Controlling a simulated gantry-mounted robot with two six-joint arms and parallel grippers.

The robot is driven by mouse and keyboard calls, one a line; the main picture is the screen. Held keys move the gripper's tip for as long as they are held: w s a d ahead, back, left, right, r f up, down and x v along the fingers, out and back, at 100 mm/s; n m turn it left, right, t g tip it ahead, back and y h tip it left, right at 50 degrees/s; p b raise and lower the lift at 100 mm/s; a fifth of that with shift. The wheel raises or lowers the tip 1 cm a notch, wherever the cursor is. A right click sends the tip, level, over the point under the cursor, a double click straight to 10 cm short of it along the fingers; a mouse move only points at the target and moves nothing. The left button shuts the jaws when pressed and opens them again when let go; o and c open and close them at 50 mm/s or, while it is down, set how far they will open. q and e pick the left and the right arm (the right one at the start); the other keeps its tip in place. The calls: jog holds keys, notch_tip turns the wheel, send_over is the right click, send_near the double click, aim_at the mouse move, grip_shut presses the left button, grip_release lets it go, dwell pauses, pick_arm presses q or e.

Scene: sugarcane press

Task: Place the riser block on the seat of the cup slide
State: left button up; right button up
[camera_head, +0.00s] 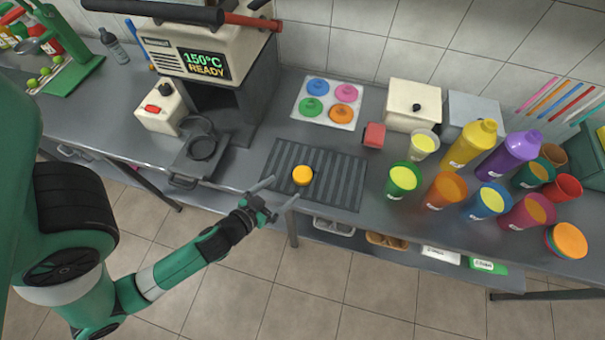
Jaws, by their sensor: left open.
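A short round orange-yellow block (302,175), which looks like the riser block, sits on the ribbed dark mat. The cup slide (190,168) is a dark plate with a front handle, at the foot of the press. Its round ring-shaped seat (203,147) looks empty. My left gripper (281,193) is open and empty near the counter's front edge. Its fingers point toward the orange-yellow block, apart from it. My right gripper is not in view.
The press (200,55) with a "150°C READY" display stands left of the ribbed mat (338,190). A red block (374,135) and a lid tray (328,103) lie behind the mat. Several filled cups and bottles crowd the right side, including a green cup (403,181).

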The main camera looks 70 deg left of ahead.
aim_at(301, 176)
pick_arm(q)
jog(key=x, duration=0.3)
jog(key=shift+w+r, duration=0.1)
jog(key=shift+w, duration=0.05)
jog(key=shift+w+a, duration=0.1)
jog(key=x, duration=0.5)
jog(key=shift+w, duration=0.3)
jog(key=c, duration=1.5)
jog(key=shift+o, duration=0.2)
jog(key=shift+r, duration=0.15)
